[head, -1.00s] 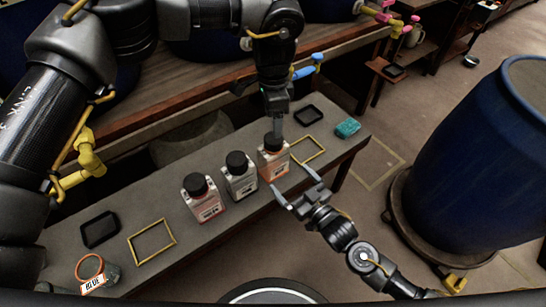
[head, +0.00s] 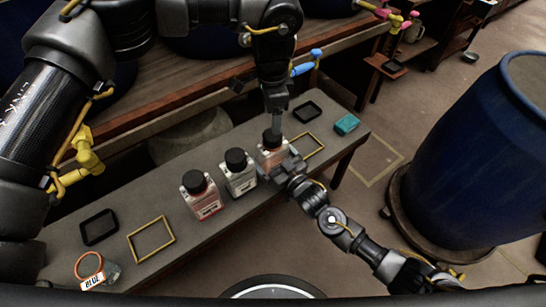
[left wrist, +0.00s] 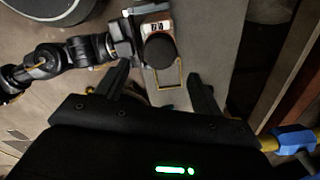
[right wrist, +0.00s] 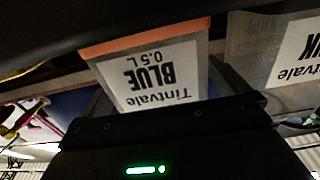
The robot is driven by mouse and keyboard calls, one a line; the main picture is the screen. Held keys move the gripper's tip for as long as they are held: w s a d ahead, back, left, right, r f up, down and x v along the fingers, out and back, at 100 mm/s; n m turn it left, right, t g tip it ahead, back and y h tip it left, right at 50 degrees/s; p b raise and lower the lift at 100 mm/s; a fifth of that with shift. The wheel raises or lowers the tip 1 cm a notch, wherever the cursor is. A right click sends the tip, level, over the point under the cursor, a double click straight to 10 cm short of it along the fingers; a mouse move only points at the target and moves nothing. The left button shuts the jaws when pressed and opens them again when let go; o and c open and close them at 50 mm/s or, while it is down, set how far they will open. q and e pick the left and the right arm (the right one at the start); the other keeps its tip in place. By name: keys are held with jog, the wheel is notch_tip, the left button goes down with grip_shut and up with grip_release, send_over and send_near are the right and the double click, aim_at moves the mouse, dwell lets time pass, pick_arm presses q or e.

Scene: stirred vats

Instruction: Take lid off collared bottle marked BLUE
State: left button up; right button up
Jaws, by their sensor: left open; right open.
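The bottle marked BLUE (head: 270,157) stands upright at the right end of the row on the grey bench, with orange contents and a black lid (left wrist: 160,50). Its label shows upside down in the right wrist view (right wrist: 155,78). My left gripper (head: 274,126) points down at the lid from above, open; in the left wrist view the lid lies just beyond the gap between its fingers. My right gripper (head: 281,167) is at the bottle's near side, open, with the bottle body between or just ahead of its fingers; contact cannot be told.
Two more black-lidded bottles stand to the left, one grey (head: 239,180) and one red-pink (head: 204,205). Yellow frames (head: 135,257), black trays (head: 99,228), a teal block (head: 346,124) and an orange ring with a tag (head: 90,265) lie on the bench. A blue barrel (head: 470,160) stands right.

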aim_at(272, 138)
jog(key=c, duration=1.4)
pick_arm(q)
jog(key=shift+o, duration=0.8)
jog(key=shift+r, duration=0.1)
notch_tip(272, 138, up, 4)
jog(key=m, duration=0.6)
notch_tip(272, 138, down, 12)
jog(key=m, duration=0.4)
jog(key=shift+r+m, duration=0.15)
jog(key=shift+m, duration=0.25)
jog(key=shift+c, duration=0.3)
jog(key=c, duration=1.1)
